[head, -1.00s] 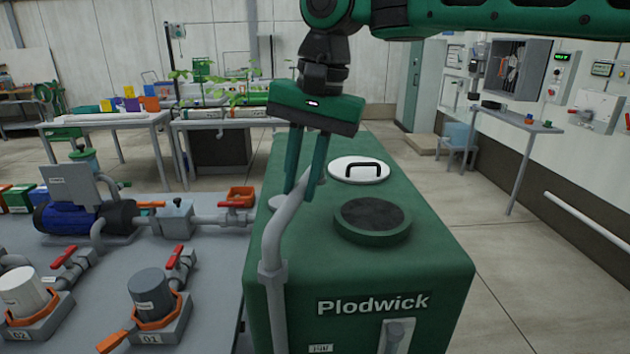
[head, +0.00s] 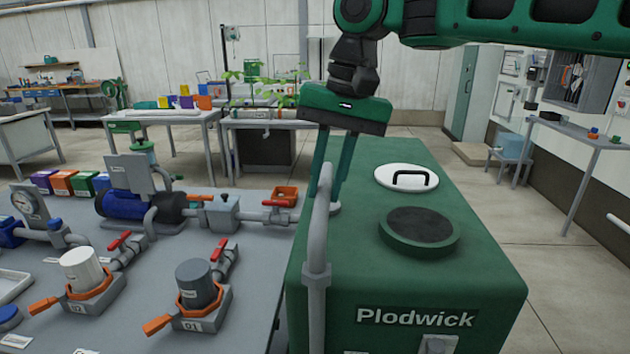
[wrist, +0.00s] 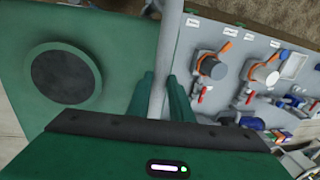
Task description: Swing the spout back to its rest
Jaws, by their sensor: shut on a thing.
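The spout (head: 321,210) is a grey bent pipe rising at the near left corner of the green tank (head: 470,262). A collar joins its upright part, and its upper arm points away from me along the tank's left edge. My gripper (head: 328,192) reaches down from above with its two green fingers shut on the spout's upper arm. In the wrist view the spout (wrist: 168,50) runs between the fingers (wrist: 163,98). The spout's far end is partly hidden by the fingers. I cannot make out a separate rest.
The tank top carries a white lid (head: 407,177) with a black handle and a round dark cap (head: 420,228). On the left, a grey bench (head: 130,278) holds a blue pump (head: 130,205), valves, and white and grey canisters. Floor is open right of the tank.

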